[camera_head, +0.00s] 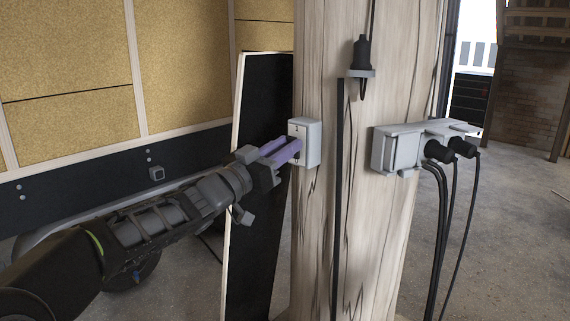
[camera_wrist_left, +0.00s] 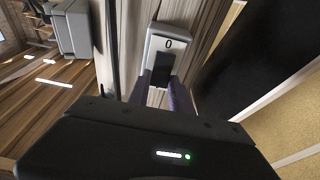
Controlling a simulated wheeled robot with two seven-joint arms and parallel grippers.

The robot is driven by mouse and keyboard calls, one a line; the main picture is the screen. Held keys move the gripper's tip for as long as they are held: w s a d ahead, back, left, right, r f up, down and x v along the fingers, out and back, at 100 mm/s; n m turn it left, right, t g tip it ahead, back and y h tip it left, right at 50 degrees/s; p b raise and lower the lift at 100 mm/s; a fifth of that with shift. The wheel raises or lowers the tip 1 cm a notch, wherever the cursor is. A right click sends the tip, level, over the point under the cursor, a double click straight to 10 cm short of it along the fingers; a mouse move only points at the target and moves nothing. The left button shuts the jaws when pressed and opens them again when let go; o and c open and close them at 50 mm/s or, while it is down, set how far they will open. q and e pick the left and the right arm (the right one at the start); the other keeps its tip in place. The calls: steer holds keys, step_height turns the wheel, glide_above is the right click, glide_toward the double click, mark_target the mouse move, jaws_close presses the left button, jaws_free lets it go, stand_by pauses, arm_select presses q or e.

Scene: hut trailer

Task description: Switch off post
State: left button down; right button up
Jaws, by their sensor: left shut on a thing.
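A small white switch box (camera_head: 312,141) is mounted on the left side of a thick wooden post (camera_head: 348,215). In the left wrist view the switch box (camera_wrist_left: 167,49) shows a "0" mark above a dark rocker. My left gripper (camera_head: 292,149) reaches in from the left with its purple fingertips at the front face of the box. Whether the rocker is pressed cannot be told. My right gripper is not in view.
A grey socket box (camera_head: 398,150) with black plugs and hanging cables is on the post's right side. A black connector (camera_head: 361,60) hangs on the post above. A dark panel (camera_head: 262,215) leans behind the post on the left. Concrete floor is open at the right.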

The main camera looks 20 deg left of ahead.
arm_select(q)
steer(key=c, duration=1.2)
jaws_free()
steer(key=shift+o, duration=0.2)
steer(key=shift+s, duration=0.15)
steer(key=v, duration=0.7)
steer(key=shift+s, duration=0.25)
steer(key=shift+a+f, duration=0.1)
